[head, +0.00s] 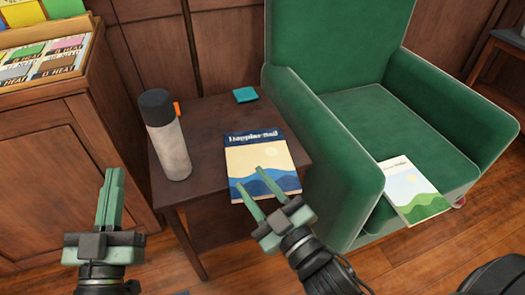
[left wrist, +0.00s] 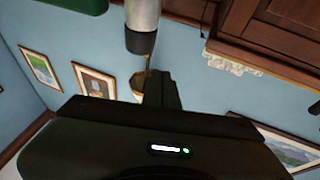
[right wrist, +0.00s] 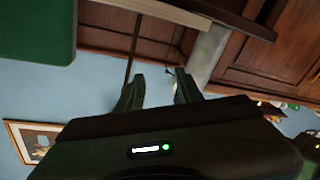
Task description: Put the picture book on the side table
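A picture book (head: 258,155) with a blue title band and blue waves lies flat on the dark side table (head: 205,118), near its front right. A second book (head: 412,190), with green hills and a sun, lies on the armchair seat, its front end at the seat's edge. I cannot tell from the covers which one the task names. My right gripper (head: 248,179) is open and empty, its fingertips in front of the lower part of the wave book. In the right wrist view (right wrist: 158,88) the fingers are apart with nothing between them. My left gripper (head: 112,172) is shut and empty, left of the table.
A grey flask with a dark cap (head: 166,140) stands at the table's left, with a small orange thing (head: 177,108) behind it. A teal square (head: 245,94) lies at the back. The green armchair (head: 345,165) stands close on the right; a wooden cabinet (head: 60,150) is on the left.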

